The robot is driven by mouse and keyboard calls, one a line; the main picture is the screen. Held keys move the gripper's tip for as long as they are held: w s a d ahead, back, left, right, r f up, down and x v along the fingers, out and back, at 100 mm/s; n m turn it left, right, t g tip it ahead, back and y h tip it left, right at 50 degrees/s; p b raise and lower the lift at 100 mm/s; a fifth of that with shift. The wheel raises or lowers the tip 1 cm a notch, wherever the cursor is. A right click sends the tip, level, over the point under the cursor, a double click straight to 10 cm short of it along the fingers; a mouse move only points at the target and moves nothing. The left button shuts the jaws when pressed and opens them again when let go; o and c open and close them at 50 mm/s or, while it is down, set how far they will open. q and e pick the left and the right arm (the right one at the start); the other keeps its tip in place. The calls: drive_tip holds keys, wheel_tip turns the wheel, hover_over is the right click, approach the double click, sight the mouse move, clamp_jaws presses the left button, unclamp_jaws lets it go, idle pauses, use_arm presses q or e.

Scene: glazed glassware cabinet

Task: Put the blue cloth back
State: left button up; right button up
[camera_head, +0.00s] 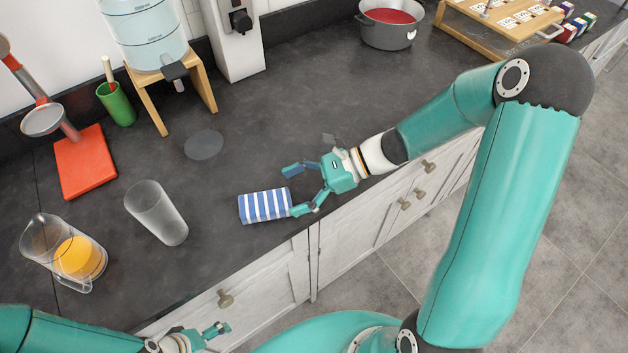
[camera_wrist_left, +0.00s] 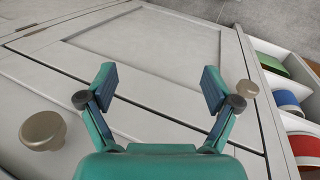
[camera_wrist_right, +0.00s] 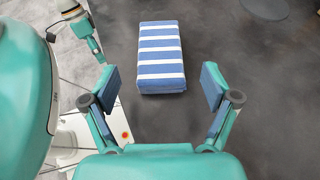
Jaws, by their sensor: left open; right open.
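The blue cloth (camera_head: 265,205) is a folded blue-and-white striped block lying on the dark counter near its front edge. It also shows in the right wrist view (camera_wrist_right: 161,58), just beyond and between the open fingers. My right gripper (camera_head: 291,190) is open and empty beside the cloth's right end; one fingertip looks close to it, and I cannot tell whether it touches. My left gripper (camera_wrist_left: 158,88) is open and empty, low in front of the white cabinet doors; in the head view it shows at the bottom (camera_head: 212,332).
A clear glass (camera_head: 157,213) and a jug with orange liquid (camera_head: 65,252) stand left of the cloth. A dark round disc (camera_head: 204,145) lies behind it. A red board (camera_head: 85,162), a green cup (camera_head: 116,104) and a pot (camera_head: 389,25) stand farther off. Counter around the cloth is clear.

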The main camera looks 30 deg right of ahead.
drive_tip(key=v, duration=0.5)
idle(0.5)
